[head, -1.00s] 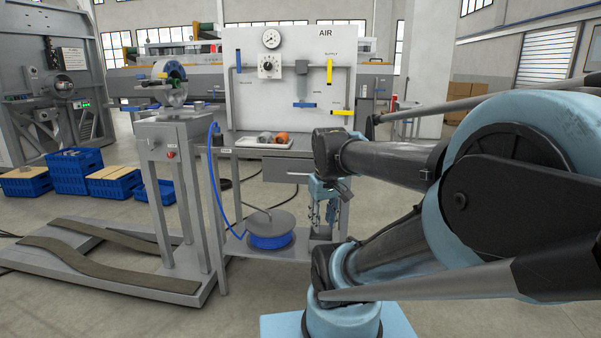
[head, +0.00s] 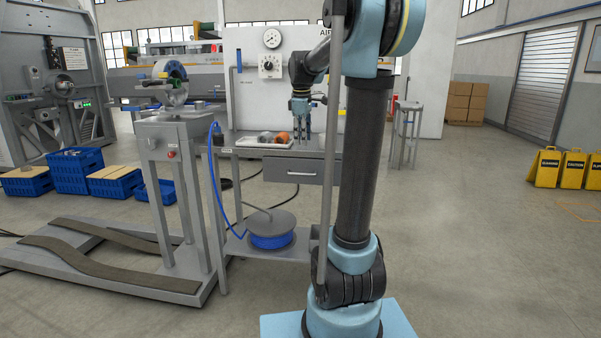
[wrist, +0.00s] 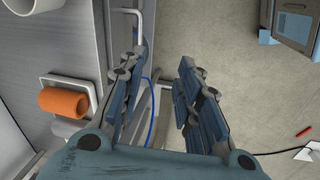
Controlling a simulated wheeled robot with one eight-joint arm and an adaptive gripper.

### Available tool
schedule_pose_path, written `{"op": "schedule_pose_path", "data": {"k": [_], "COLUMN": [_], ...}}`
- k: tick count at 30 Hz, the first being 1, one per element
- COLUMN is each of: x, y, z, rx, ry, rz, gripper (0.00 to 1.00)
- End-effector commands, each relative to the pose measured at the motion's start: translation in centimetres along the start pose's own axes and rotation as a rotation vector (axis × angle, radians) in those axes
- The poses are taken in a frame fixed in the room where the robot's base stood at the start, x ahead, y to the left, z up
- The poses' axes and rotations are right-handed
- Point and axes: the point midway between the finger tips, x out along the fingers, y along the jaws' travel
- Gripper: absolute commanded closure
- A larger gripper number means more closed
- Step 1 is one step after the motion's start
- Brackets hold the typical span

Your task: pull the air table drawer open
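The air table (head: 240,152) stands ahead in the head view, with a grey drawer (head: 290,164) under its top at the right. The drawer looks shut. A light bar handle (head: 301,173) crosses its front; a grey bar that looks like this handle also shows at the top of the wrist view (wrist: 141,28). My gripper (head: 301,117) points down above the tabletop level, higher than the drawer. In the wrist view my gripper (wrist: 162,62) is open, its fingers apart with nothing between them. The drawer's right end is partly hidden behind my arm.
A white tray (head: 240,142) with an orange fitting (wrist: 62,102) lies on the tabletop. A blue hose reel (head: 270,240) sits on the lower shelf. A grey stand (head: 178,190) is left of the table. Floor at the right is clear, with yellow caution signs (head: 572,168) farther off.

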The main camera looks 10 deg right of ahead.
Motion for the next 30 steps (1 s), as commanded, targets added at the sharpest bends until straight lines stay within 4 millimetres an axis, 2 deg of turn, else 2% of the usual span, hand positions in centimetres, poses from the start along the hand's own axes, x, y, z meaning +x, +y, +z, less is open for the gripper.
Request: {"op": "schedule_pose_path", "data": {"k": [1,3,6,14,30], "x": [0.0,0.0,0.1,1.4,10.6], "y": [1.2,2.4,3.5,4.2,4.2], "z": [-0.7,-1.4,-2.0,-2.4,-2.3], "rx": [-0.03,-0.068,-0.105,-0.128,-0.126], "ry": [-0.002,-0.003,-0.005,-0.006,-0.006], "rz": [0.0,0.0,0.0,0.0,0.001], "gripper": [0.69,0.69,0.69,0.69,0.69]}}
